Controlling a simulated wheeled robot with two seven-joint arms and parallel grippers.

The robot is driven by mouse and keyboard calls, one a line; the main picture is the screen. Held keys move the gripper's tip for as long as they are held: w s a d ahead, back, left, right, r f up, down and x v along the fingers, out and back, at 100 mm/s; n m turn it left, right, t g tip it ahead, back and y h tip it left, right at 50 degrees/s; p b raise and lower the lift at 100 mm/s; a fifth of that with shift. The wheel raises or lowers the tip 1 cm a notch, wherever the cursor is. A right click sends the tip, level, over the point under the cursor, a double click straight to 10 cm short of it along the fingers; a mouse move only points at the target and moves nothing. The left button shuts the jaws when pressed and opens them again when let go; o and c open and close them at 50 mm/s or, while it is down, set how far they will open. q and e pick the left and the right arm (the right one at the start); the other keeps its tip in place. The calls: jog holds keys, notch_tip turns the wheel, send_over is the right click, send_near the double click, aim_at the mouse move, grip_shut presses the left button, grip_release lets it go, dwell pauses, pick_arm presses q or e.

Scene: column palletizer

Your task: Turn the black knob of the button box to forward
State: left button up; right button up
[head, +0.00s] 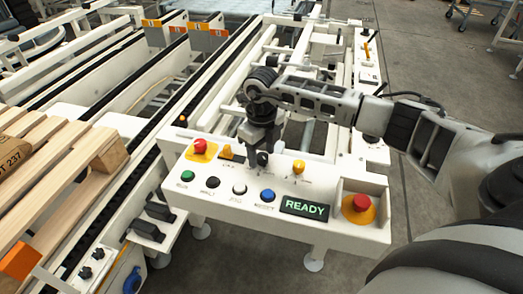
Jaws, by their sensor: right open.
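The white button box (322,228) stands in the middle of the head view, its sloped panel facing me. A small black knob (262,159) is in the upper row of the panel, partly hidden by my right gripper; I cannot tell which way it points. My right gripper (257,152) is open and points down right over the knob. I cannot tell whether its fingers touch the knob. My left gripper is not in view.
The panel carries a yellow selector (298,168), a red button on yellow (199,147), a lower row of push buttons, a green READY display (304,208) and a red emergency stop (359,204). A wooden pallet (50,165) lies at left. Conveyor rails run behind.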

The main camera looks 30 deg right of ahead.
jog(key=c, duration=1)
